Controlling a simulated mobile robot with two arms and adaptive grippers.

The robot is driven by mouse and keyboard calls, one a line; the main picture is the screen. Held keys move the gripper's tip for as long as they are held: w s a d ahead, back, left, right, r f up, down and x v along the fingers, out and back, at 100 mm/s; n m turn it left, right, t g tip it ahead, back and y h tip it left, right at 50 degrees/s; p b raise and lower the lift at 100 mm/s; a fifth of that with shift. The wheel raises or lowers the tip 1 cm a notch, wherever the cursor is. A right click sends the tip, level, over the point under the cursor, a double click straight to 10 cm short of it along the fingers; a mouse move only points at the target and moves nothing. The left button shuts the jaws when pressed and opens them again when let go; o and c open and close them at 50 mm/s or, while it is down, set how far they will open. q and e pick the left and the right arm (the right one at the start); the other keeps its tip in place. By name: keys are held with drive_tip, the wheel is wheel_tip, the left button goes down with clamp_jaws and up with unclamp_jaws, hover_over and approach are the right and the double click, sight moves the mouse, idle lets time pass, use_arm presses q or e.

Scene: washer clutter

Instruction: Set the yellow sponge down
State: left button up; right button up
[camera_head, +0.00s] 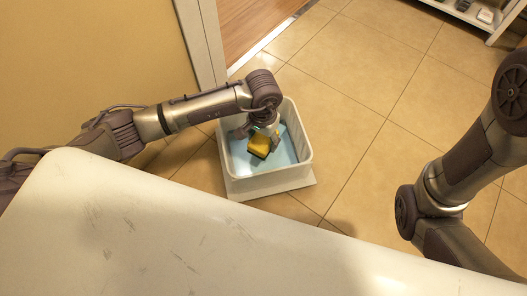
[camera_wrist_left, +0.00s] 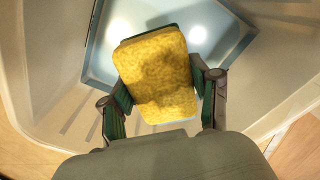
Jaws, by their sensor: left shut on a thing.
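The yellow sponge (camera_head: 260,145) has a dark backing and is held between the fingers of my left gripper (camera_head: 259,136). In the head view it is inside or just over the opening of a white bin. In the left wrist view the sponge's yellow face (camera_wrist_left: 157,75) fills the middle, with a finger of the left gripper (camera_wrist_left: 162,98) against each side. A light blue thing lies below it in the bin. I cannot tell whether the sponge touches it. Part of my right arm shows at the right of the head view, but its gripper is out of view.
The white bin (camera_head: 270,185) stands on the tiled floor with a pale flat piece under it. The light blue thing (camera_wrist_left: 100,60) covers much of its bottom. A doorway edge is behind it. A white shelf (camera_head: 470,14) is at the top right. Open floor lies right of the bin.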

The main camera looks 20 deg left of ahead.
sight(263, 138)
use_arm(q)
wheel_tip(263, 138, down, 6)
drive_tip(key=b, duration=0.3)
drive_tip(key=shift+r, duration=0.3)
drive_tip(key=shift+f, duration=0.2)
drive_tip(key=o, duration=1)
wheel_tip(263, 138, up, 12)
drive_tip(key=p, duration=0.8)
drive_tip(key=shift+r+p, duration=0.2)
drive_tip(key=shift+p, duration=0.15)
